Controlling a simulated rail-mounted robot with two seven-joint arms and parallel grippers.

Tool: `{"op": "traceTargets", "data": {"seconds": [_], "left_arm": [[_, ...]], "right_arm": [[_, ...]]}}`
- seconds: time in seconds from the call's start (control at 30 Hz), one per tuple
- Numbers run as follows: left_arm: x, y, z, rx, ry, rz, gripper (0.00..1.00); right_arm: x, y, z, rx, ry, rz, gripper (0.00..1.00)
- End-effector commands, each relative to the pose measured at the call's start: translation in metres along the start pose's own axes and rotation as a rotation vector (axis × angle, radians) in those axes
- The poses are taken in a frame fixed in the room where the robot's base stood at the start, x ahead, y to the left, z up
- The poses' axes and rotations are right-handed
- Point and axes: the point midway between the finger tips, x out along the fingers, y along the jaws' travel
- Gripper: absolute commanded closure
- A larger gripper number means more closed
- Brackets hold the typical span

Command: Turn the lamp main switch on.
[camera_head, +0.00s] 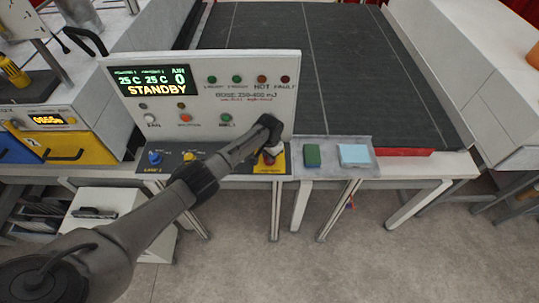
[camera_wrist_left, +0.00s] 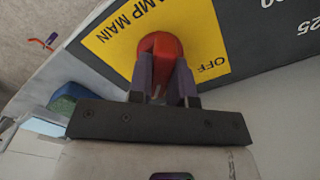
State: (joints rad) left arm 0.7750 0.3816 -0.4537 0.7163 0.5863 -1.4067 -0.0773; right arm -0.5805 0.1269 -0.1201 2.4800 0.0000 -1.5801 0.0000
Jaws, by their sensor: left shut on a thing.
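The lamp main switch is a red rotary knob (camera_wrist_left: 158,47) on a yellow plate (camera_wrist_left: 115,43) in the left wrist view. The plate reads "AMP MAIN", with its first letter cut off, and "OFF" at the knob's right. My left gripper (camera_wrist_left: 162,82) has its two dark fingers on either side of the knob and is shut on it. In the head view my left gripper (camera_head: 270,152) is at the right end of the panel's lower ledge and mostly hides the knob. The yellow plate (camera_head: 281,162) shows beside it. The exact knob angle is hard to tell. My right gripper is out of view.
The upright control panel (camera_head: 205,97) has indicator lamps, buttons and a green display (camera_head: 152,80) reading "STANDBY". A blue knob (camera_head: 155,157) sits on the ledge's left. A tray (camera_head: 330,168) with green and light blue blocks stands right of the switch. A dark conveyor belt (camera_head: 350,65) lies behind.

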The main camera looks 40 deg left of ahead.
Motion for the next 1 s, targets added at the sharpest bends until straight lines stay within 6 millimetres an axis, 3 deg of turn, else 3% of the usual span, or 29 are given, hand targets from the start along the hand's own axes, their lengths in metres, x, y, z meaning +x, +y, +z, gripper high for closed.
{"op": "traceTargets", "data": {"seconds": [0.67,0.7,0.93,1.0], "left_arm": [[0.0,0.0002,-0.0002,0.055,0.001,0.0,1.0],[0.0,0.0002,-0.0002,0.055,0.001,0.0,0.79],[0.0,0.0002,-0.0002,0.053,0.001,0.0,0.57],[0.0,0.0002,-0.0001,0.053,0.001,0.0,0.55]], "right_arm": [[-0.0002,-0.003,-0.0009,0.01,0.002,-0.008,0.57],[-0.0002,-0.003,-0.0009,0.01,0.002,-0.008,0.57],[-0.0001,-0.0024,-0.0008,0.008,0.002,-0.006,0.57],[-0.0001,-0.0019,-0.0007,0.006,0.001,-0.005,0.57]]}}
